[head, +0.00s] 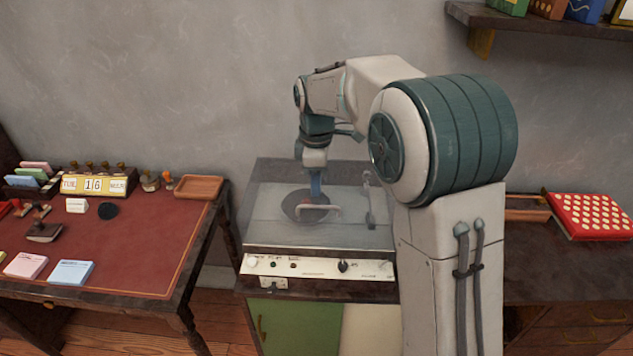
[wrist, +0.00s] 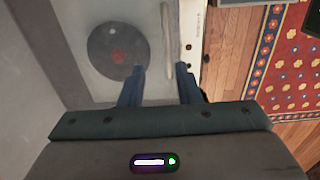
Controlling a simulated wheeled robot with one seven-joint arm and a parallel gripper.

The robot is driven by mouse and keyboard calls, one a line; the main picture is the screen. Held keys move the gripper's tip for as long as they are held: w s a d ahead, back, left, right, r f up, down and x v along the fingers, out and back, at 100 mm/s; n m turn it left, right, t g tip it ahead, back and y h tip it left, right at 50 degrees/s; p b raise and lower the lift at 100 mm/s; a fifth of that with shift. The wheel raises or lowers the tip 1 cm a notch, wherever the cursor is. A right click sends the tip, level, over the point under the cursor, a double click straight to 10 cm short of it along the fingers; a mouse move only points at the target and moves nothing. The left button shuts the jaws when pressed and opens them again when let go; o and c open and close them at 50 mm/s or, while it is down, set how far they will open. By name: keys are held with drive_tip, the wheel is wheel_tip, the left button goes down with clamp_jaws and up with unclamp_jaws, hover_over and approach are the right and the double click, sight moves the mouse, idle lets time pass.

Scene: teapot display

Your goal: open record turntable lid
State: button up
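The record turntable (head: 318,267) stands on a cabinet, with its clear lid (head: 268,222) down over a dark record (head: 291,205). A pale bar handle (head: 322,208) shows on the lid. In the wrist view the handle (wrist: 168,40) runs upright in the picture, between the record (wrist: 105,45) and the control panel (wrist: 191,30). My gripper (head: 316,192) points down over the lid. Its blue fingers (wrist: 160,78) are apart and empty, with the handle's lower end in the picture between them. I cannot tell whether they touch the handle or lid.
A red-topped desk (head: 120,247) with stamps and cards stands to the left. A dark desk at right holds a red dotted box (head: 592,215). A shelf (head: 545,22) is on the wall at upper right. A patterned rug (wrist: 285,75) lies on the wooden floor.

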wheel_tip(320, 180, up, 13)
idle(0.3)
drive_tip(key=shift+s, duration=0.1)
drive_tip(key=g, duration=0.2)
hover_over(316, 214)
wheel_tip(316, 214, down, 18)
idle(0.7)
clamp_jaws()
